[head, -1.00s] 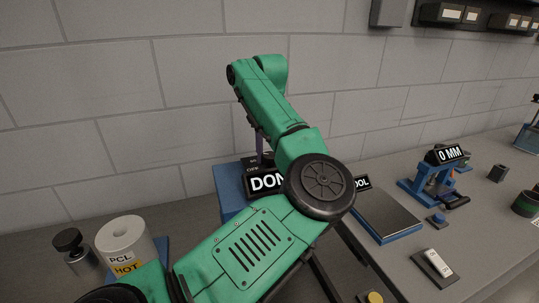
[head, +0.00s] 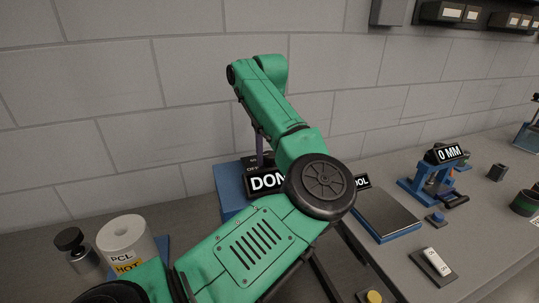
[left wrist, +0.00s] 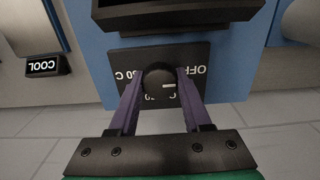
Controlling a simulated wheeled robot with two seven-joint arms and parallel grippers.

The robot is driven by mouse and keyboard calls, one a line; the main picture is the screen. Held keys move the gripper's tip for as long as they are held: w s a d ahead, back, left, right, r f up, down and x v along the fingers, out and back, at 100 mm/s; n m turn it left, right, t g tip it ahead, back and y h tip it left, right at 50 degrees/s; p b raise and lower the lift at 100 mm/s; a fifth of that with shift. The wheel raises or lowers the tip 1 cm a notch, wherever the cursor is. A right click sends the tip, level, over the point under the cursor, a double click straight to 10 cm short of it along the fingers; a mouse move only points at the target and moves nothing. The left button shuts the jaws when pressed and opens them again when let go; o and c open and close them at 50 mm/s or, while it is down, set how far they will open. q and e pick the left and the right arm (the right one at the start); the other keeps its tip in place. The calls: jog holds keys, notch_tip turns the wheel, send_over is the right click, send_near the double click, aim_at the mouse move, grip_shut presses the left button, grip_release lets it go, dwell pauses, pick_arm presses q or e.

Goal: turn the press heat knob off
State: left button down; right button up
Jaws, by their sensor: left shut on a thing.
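The press heat knob (left wrist: 159,80) is a round black knob on a dark plate (left wrist: 202,52) on a blue front, seen in the left wrist view. The plate's labels appear upside down there: OFF at the right, temperature marks at the left and below. The knob's white mark points right, on the side of the OFF label. My left gripper (left wrist: 160,86) has its two purple fingers shut on the knob, one on each side.
A COOL sign (left wrist: 43,65) is beside the blue front. A white PCL drum marked HOT (head: 124,241) stands at the left. A flat plate (head: 379,213), a blue stand with a 0 MM display (head: 447,154) and a switch box (head: 434,265) are at the right. A block wall stands behind.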

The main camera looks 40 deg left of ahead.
aim_at(270, 154)
pick_arm(q)
jog(key=shift+r, duration=0.15)
jog(key=shift+c, duration=1.7)
grip_release()
jog(key=shift+r, duration=0.2)
notch_tip(270, 154, up, 6)
jog(key=shift+w+f+p, duration=0.1)
jog(key=shift+p, duration=0.5)
notch_tip(270, 154, up, 8)
jog(key=p, duration=0.8)
